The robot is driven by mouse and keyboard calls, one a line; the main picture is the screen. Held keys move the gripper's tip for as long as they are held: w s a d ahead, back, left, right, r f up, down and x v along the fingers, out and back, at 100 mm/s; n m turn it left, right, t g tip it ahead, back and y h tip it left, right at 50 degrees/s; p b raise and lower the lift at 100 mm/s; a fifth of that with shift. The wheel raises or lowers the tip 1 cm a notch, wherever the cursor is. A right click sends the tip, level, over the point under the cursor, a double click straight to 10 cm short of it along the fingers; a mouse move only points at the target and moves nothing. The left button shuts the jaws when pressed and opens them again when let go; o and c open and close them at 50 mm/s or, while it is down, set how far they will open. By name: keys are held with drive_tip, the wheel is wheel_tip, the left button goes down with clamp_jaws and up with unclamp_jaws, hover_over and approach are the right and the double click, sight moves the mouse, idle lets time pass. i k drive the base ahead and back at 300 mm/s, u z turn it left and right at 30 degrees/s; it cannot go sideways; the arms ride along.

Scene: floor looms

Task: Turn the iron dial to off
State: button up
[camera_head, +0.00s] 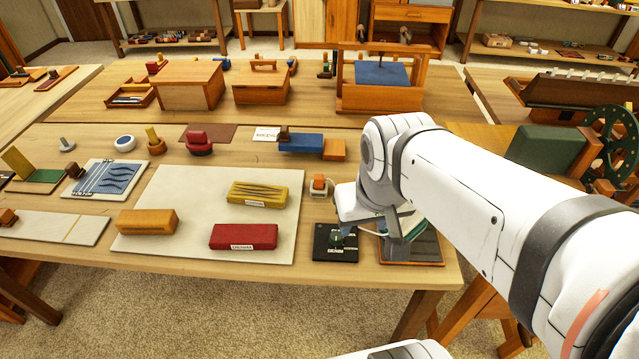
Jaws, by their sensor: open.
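A small black panel (322,252) with pale markings lies near the front right edge of the bench. A small greenish knob (337,240) stands on it and looks like the iron dial; its setting is too small to read. My gripper (368,232) is open, low over the bench just right of the knob. My wrist and arm hide part of it, and I cannot tell whether a finger touches the knob.
A dark wood-edged plate (425,250) lies right of the panel, partly under my gripper. A small orange-and-white block (319,186) stands behind the panel. Left is a pale mat (190,200) with a red (243,236), a yellow (257,194) and an orange block (147,222).

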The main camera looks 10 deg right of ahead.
sight(335, 238)
drive_tip(key=z, duration=1.35)
drive_tip(key=k, duration=0.95)
drive_tip(key=u, duration=0.8)
drive_tip(key=i, duration=1)
drive_tip(key=u, duration=0.05)
